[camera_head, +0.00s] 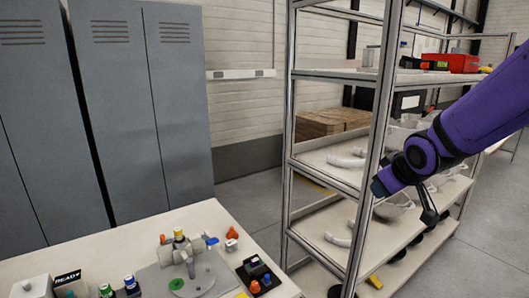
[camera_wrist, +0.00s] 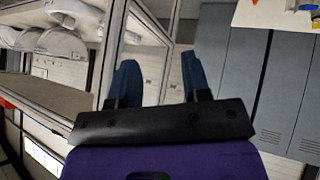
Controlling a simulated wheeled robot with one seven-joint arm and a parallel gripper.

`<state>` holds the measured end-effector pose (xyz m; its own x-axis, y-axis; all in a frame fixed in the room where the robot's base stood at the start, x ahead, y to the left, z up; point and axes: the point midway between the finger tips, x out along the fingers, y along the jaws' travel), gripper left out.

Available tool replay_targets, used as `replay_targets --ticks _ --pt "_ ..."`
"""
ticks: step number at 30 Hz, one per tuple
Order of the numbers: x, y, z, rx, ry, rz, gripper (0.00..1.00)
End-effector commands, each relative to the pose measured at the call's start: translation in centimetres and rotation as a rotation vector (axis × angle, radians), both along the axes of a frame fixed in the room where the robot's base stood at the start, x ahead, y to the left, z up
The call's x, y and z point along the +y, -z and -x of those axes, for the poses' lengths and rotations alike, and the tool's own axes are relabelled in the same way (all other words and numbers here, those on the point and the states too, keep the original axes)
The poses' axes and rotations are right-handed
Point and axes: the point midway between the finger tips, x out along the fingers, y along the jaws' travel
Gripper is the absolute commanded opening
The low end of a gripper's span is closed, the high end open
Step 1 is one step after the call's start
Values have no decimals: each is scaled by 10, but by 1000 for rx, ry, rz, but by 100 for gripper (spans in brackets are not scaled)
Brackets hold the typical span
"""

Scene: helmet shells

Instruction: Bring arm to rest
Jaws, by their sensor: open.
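My purple arm reaches in from the right in the head view. My gripper (camera_wrist: 160,78) shows in the wrist view as two blue fingers standing apart on a black bar, with no object held between them. In the head view its end is small and dark in front of the shelf rack, so the fingers are hard to make out there. White helmet shells (camera_head: 396,207) lie on the rack's shelves, partly hidden behind my arm. Pale rounded shells (camera_wrist: 62,40) also show at the upper left of the wrist view.
The metal rack (camera_head: 296,150) stands close to my arm, its posts nearby. A red box (camera_head: 455,63) is on its upper shelf. Grey lockers (camera_head: 140,100) are at the left. A table (camera_head: 100,248) with a fixture and small coloured parts is in front. Floor shows between lockers and rack.

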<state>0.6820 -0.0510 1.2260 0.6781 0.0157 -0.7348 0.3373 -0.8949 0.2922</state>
Motion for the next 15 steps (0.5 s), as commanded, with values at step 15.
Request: replay_targets --ticks 15 --pt "-23 -79 158 164 295 -135 44"
